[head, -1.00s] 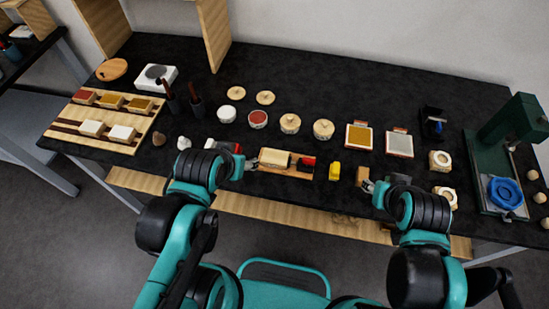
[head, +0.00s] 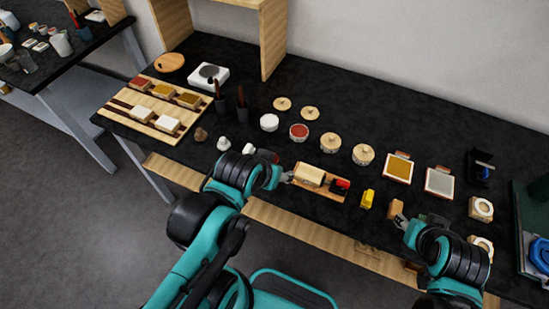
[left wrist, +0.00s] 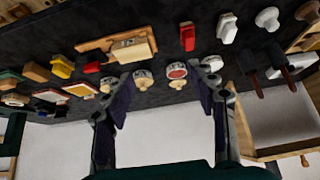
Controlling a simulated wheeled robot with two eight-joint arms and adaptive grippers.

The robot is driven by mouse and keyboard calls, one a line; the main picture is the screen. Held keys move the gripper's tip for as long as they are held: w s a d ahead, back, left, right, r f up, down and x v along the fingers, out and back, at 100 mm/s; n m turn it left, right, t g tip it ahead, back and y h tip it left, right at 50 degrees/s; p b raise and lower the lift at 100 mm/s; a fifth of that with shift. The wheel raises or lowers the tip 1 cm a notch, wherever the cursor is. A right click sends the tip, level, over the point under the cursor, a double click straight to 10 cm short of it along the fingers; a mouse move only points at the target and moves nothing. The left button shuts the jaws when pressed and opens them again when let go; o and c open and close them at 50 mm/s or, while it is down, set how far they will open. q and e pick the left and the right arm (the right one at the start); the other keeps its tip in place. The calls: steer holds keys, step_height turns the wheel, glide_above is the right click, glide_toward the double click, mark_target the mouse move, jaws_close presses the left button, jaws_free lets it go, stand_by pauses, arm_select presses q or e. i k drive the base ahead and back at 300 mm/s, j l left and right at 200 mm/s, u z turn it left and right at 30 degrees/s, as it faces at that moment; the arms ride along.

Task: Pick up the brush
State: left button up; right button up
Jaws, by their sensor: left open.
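I cannot single out a brush with certainty. Two dark cups stand upright at the back left of the table, a left cup (head: 221,103) with a reddish-brown handle rising from it and a right cup (head: 242,112). Both also show as dark shapes at the right of the left wrist view (left wrist: 250,84). My left gripper (head: 287,177) is low over the front of the table, by the left end of a small wooden tray (head: 325,195). In the left wrist view it is open (left wrist: 168,82) with nothing between its fingers. My right gripper (head: 400,221) is near an orange-brown block; its fingers are too small to read.
The wooden tray holds a cream block (head: 309,175) and a red-and-black item (head: 340,185). A yellow object (head: 367,198) and an orange-brown block (head: 395,208) stand to its right. Lidded jars (head: 331,142) and a red-filled bowl (head: 299,131) stand behind. A wooden rack (head: 118,107) lies left.

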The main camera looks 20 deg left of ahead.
mark_target(249, 149)
steer(key=j, duration=0.55)
steer(key=i+j, duration=0.15)
steer(key=j, duration=0.9)
steer(key=i, duration=0.05)
